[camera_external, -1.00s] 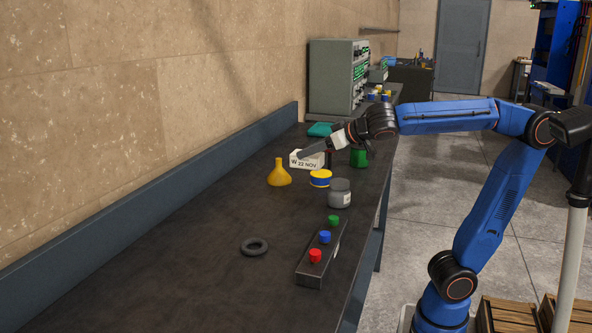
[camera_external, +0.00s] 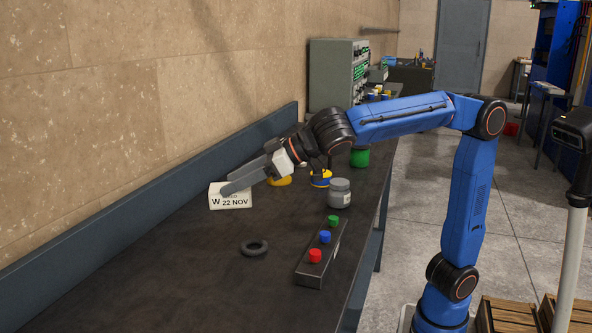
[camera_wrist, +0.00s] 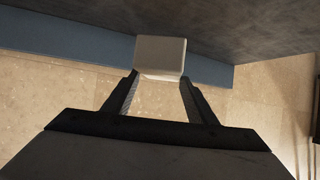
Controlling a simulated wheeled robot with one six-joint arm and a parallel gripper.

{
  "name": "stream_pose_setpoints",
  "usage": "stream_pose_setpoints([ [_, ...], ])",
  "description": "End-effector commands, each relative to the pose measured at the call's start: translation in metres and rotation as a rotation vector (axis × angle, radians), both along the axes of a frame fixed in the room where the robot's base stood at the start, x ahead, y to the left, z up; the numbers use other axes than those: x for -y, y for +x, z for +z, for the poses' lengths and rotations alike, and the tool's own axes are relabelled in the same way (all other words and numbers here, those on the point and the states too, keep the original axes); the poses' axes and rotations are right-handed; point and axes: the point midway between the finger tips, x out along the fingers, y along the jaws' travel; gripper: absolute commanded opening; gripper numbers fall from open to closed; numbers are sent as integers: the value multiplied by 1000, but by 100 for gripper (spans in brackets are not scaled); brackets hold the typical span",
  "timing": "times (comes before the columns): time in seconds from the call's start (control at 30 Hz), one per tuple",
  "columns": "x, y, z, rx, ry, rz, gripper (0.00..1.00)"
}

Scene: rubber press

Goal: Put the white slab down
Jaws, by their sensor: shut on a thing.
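The white slab (camera_external: 231,201) carries dark lettering, with "W" and "22 NOV" legible. It is at the left of the dark bench in the external view, near the wall side. My gripper (camera_external: 232,187) is shut on it, with the fingers reaching in from the right and above. In the wrist view the slab (camera_wrist: 161,56) sits between the fingertips of my gripper (camera_wrist: 160,78). I cannot tell for sure whether its underside touches the bench top.
A black ring (camera_external: 254,247) lies in front of the slab. A button box (camera_external: 309,270) with red, blue and green buttons stands to its right. A grey jar (camera_external: 339,194), a yellow and blue tin (camera_external: 320,179) and a green can (camera_external: 359,157) stand further back. The front-left bench top is clear.

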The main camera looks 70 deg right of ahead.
Motion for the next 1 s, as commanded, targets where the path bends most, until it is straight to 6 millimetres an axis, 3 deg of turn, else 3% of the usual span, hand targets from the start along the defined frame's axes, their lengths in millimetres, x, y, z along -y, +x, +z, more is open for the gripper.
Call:
stream_pose_setpoints([
  [0.03, -25, -2, -1, 0, 0, 31, 15],
  [0.3, -140, -22, -7, 4, 3, 177, 15],
  [0.5, -204, -41, -12, 8, 5, 259, 15],
  [0.63, -227, -50, -14, 8, 6, 288, 15],
  [0.77, -237, -53, -19, 9, 6, 301, 15],
  [1.0, -238, -54, -57, 8, 4, 302, 15],
])
